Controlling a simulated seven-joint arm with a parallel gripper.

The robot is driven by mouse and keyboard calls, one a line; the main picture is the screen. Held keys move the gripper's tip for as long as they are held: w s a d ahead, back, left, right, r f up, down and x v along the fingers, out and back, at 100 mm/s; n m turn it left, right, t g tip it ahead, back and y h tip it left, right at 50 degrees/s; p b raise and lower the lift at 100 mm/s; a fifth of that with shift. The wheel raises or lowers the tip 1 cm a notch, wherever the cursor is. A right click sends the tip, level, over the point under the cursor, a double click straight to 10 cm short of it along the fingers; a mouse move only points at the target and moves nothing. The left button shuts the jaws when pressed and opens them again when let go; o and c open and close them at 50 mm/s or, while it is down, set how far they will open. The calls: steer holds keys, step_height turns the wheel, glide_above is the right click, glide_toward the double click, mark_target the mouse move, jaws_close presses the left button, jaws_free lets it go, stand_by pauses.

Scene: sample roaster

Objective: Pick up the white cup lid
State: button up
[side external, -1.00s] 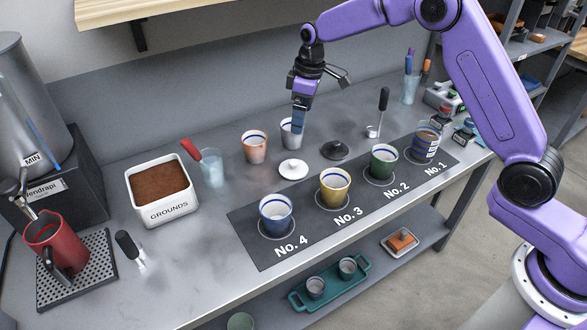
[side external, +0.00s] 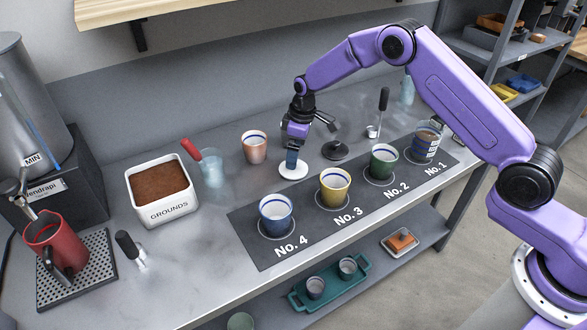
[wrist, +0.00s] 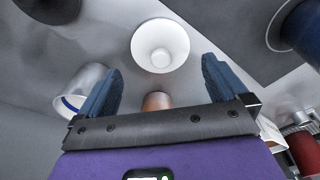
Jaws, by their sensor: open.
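The white cup lid (side external: 295,174), a round disc with a raised centre, lies on the grey counter behind the yellow cup. My gripper (side external: 291,164) points down over the lid, and its blue fingers cover part of it in the side view. In the wrist view my gripper (wrist: 158,76) is open, with its fingers apart and nothing held. The white lid (wrist: 160,45) shows whole there, ahead of the gap between the fingertips. I cannot tell whether the fingers touch it.
A copper cup (side external: 255,147) stands left of my gripper. A white cup (wrist: 80,90) is close by one finger in the wrist view. A dark lid (side external: 335,150) lies to the right. Blue (side external: 276,214), yellow (side external: 335,188) and green (side external: 384,161) cups stand on the numbered mat (side external: 250,238).

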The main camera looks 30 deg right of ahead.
steer(key=shift+w+a+f, duration=0.15)
steer(key=shift+f, duration=1.15)
steer(key=shift+w+a+f, duration=0.1)
steer(key=shift+a+f, duration=0.05)
steer(key=shift+f, duration=1.1)
steer(key=c, duration=0.8)
steer(key=shift+r, duration=0.1)
steer(key=shift+r, duration=0.45)
step_height(320, 180, up, 2)
steer(key=shift+r, duration=0.15)
steer(key=s+d+r, duration=0.4)
steer(key=s+r, duration=0.6)
steer(key=s, duration=0.3)
steer(key=d+m, duration=0.2)
steer(key=d, duration=0.3)
steer(key=d+r+m, duration=0.1)
steer(key=d+m, duration=0.1)
steer(key=d, duration=0.4)
steer(key=s+d+m, duration=0.1)
steer(key=d, duration=0.5)
steer(key=shift+s+r+m+h, duration=0.1)
steer(key=shift+r+m+h, duration=0.05)
steer(key=shift+m+h, duration=0.2)
